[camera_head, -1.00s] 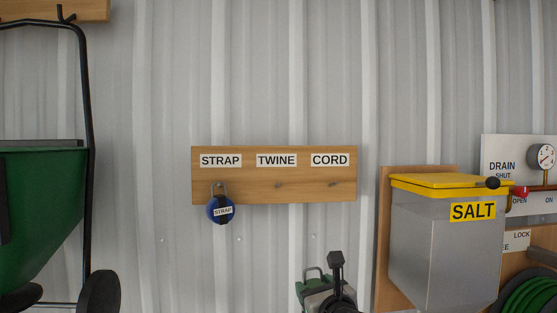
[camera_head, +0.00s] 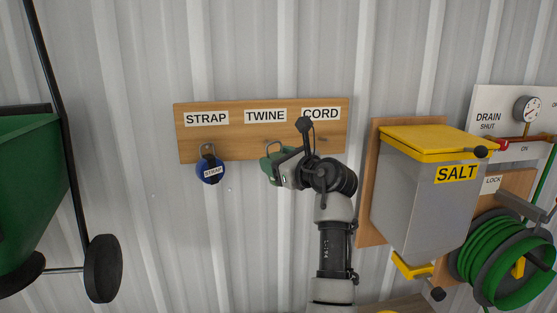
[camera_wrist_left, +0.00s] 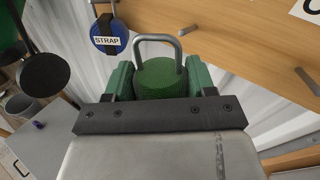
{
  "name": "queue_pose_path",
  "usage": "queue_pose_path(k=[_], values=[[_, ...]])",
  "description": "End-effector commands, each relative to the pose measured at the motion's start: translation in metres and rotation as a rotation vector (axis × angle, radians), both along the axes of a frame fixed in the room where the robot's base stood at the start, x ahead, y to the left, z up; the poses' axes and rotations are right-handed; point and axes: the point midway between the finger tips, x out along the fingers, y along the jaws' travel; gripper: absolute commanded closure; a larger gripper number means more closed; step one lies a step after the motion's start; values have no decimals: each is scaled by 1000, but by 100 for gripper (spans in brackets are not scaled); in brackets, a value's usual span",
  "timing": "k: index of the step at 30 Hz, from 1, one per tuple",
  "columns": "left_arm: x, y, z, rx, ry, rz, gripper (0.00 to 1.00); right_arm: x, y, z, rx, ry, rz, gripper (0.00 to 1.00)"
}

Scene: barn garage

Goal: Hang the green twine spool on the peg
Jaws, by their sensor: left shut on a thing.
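The green twine spool (camera_wrist_left: 160,80) is between the green fingers of my left gripper (camera_head: 276,166) and has a grey metal loop (camera_wrist_left: 157,42) standing up from it. In the head view the spool is in front of the board's lower edge, below the TWINE label (camera_head: 265,116), partly hidden by the gripper. In the wrist view a short peg (camera_wrist_left: 190,29) sticks out of the board just right of the loop. The peg appears outside the loop; depth and contact are unclear. My right gripper is not in view.
The wooden board (camera_head: 230,140) carries a blue strap spool (camera_head: 210,171) on the left peg. The peg under CORD (camera_wrist_left: 306,81) is bare. A salt bin (camera_head: 420,200) and green hose reel (camera_head: 510,255) stand right; a green spreader (camera_head: 30,190) stands left.

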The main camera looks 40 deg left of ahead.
Motion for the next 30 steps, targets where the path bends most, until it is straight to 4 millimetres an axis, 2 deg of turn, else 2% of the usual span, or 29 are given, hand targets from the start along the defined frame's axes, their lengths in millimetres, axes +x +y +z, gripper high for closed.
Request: queue_pose_path(k=[30], values=[[39,48,-5,1,-1,-1,70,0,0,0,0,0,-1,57]])
